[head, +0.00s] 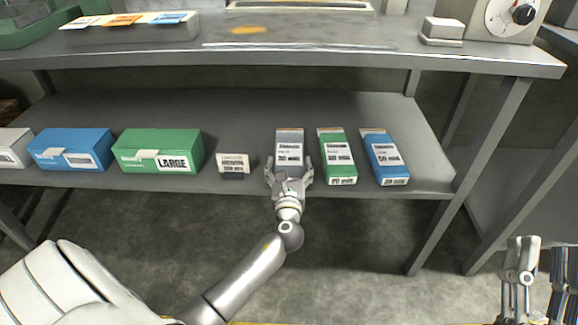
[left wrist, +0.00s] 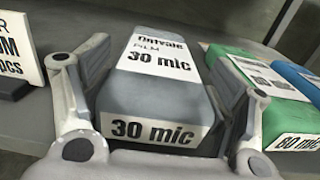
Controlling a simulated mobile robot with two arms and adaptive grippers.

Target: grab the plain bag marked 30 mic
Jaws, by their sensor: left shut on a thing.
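The plain grey bag marked 30 mic (head: 289,143) lies on the lower shelf in the head view, between a small label card and a green bag. In the left wrist view its white labels on the grey pack (left wrist: 160,62) read "Onivale FILM 30 mic" on top and "30 mic" on the front end. My left gripper (head: 289,174) is shut on this bag, one finger on each side of its near end. The fingers also flank it in the left wrist view (left wrist: 158,115). My right gripper (head: 540,275) is at the lower right, partly cut off, and its opening is unclear.
A green bag (head: 337,157) and a blue bag (head: 384,158) lie to the right. A label card (head: 233,164), a green LARGE box (head: 160,150) and a blue box (head: 70,149) stand to the left. The upper tabletop (head: 300,55) overhangs the shelf; a leg (head: 480,150) stands at right.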

